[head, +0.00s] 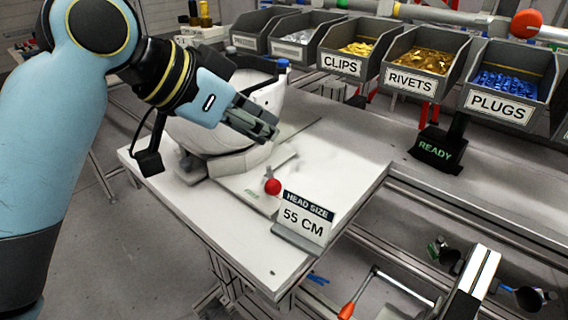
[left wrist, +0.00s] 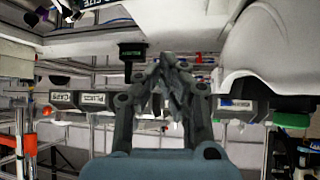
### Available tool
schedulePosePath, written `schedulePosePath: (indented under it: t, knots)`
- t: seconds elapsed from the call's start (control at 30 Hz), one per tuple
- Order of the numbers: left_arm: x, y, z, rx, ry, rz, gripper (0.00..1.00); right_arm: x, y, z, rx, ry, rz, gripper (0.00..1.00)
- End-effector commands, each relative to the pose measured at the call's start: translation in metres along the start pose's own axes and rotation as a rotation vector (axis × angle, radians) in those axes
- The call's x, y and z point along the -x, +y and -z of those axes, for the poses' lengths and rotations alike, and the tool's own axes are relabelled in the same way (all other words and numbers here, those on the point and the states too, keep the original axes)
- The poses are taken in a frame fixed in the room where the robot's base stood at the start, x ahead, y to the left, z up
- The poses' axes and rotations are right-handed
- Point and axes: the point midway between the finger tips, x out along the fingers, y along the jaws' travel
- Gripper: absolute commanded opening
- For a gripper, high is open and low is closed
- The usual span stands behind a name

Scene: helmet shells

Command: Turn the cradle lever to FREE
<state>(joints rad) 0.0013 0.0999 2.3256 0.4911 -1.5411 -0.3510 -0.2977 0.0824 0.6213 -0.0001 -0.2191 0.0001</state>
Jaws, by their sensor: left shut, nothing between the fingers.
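The cradle lever shows as a red ball knob (head: 272,187) on a short arm at the front of the white cradle base plate (head: 250,190). A small green label lies on the plate near the knob, too small to read surely. The white helmet shell (head: 215,135) sits on the cradle behind my left arm, partly hidden by it. It also shows at the right of the left wrist view (left wrist: 275,60). My left gripper (head: 268,128) is shut and empty, above and behind the red knob, apart from it. My right gripper is not in view.
A "HEAD SIZE 55 CM" sign (head: 305,217) stands at the table's front right, close to the knob. Bins of clips (head: 340,66), rivets (head: 408,84) and plugs (head: 497,106) line the back. A READY display (head: 438,150) stands right. The white tabletop (head: 350,160) is clear right of the cradle.

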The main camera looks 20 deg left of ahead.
Motion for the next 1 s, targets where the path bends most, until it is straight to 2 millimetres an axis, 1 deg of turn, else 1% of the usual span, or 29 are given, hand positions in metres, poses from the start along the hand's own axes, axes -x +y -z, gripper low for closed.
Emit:
schedulePosePath:
  t: [0.27,0.37,0.47,0.83,0.87,0.9,1.0]
  knots:
    - [-0.002,0.0,-0.001,0.003,-0.001,0.001,0.0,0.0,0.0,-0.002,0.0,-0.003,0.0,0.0]
    - [-0.009,0.0,-0.001,0.008,-0.001,0.001,0.0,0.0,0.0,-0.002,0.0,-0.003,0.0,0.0]
    - [-0.023,0.001,-0.001,0.01,-0.001,-0.002,0.0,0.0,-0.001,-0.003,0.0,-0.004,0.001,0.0]
    - [-0.101,0.0,-0.001,0.007,-0.004,-0.001,0.0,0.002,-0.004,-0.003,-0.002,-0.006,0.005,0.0]
    - [-0.103,0.0,-0.004,0.005,-0.005,0.0,0.0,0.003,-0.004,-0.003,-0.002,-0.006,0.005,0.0]
    - [-0.097,-0.001,-0.013,0.003,-0.007,0.004,0.0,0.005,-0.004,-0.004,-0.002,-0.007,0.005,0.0]
    - [-0.091,-0.001,-0.026,0.003,-0.006,0.004,0.0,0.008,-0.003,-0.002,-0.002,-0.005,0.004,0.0]
